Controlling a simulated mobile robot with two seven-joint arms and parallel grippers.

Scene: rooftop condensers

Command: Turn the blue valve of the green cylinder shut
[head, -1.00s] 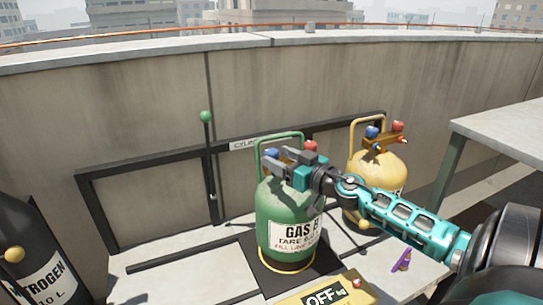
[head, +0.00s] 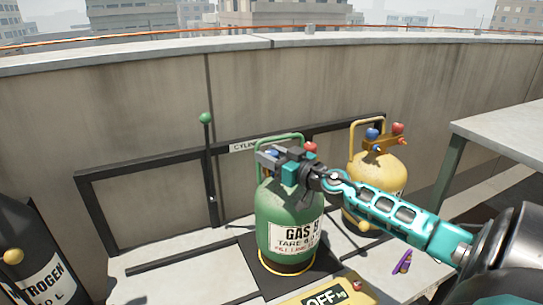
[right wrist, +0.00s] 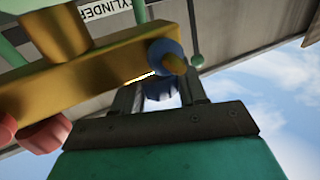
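The green cylinder (head: 285,218), labelled GAS B, stands upright on a dark square plate. Its blue valve (head: 273,154) is at the top left, largely covered by my right gripper (head: 268,157) in the head view. In the right wrist view the blue valve (right wrist: 163,62) sits on the end of a brass manifold (right wrist: 95,75). The fingers of my right gripper (right wrist: 162,98) stand close on either side of this valve, with no clear gap, and look shut on it. A red valve (head: 310,147) is on the manifold's other side. My left gripper is out of view.
A yellow cylinder (head: 377,180) with its own blue and red valves stands to the right. A black nitrogen cylinder (head: 30,255) is at the left. A display reading OFF (head: 325,297), a purple object (head: 402,262) and a grey table (head: 500,130) are nearby.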

